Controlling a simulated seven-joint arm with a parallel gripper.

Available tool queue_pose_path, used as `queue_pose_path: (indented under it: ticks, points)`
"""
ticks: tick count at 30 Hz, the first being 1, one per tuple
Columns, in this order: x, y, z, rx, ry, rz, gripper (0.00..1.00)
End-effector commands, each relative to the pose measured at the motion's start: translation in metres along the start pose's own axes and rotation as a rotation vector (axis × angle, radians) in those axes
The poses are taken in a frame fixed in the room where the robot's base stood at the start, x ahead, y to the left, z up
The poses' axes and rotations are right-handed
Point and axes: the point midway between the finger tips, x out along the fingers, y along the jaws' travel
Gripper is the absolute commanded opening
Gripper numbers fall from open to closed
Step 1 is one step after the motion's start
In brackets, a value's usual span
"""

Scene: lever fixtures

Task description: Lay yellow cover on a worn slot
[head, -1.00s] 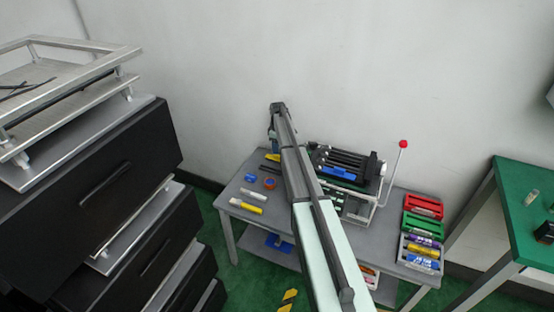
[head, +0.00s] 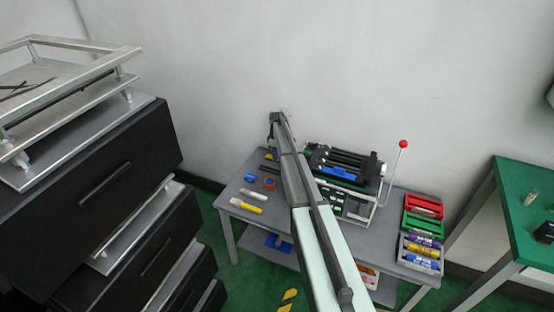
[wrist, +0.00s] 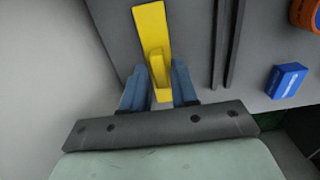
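The yellow cover (wrist: 150,28) is a long flat strip with a raised grip, lying on the grey table near its back left edge. It also shows, small, in the head view (head: 271,156). My gripper (wrist: 160,88) is open above the cover, with one blue finger on each side of its near end. It does not look closed on the cover. In the head view my gripper (head: 271,136) is over the table's far left corner. The lever fixture (head: 345,165), with black rails, a blue piece and a red-knobbed lever (head: 403,144), stands behind my arm. I cannot tell which slot is worn.
Beside the cover are dark thin strips (wrist: 226,40), a blue block (wrist: 286,80) and an orange roll (wrist: 306,12). Red, green and grey trays (head: 423,206) stand at the right. The wall is close behind.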

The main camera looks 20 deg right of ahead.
Motion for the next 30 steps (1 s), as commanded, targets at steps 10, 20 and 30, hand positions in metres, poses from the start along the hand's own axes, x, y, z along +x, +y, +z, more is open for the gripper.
queue_pose_path:
  ticks: [10,20,30]
  points:
    - [0.0,0.0,0.0,0.0,0.0,0.0,0.0]
    - [-0.002,0.0,0.0,0.0,0.0,0.0,0.0]
    - [-0.05,0.0,0.0,0.0,0.001,0.0,0.0]
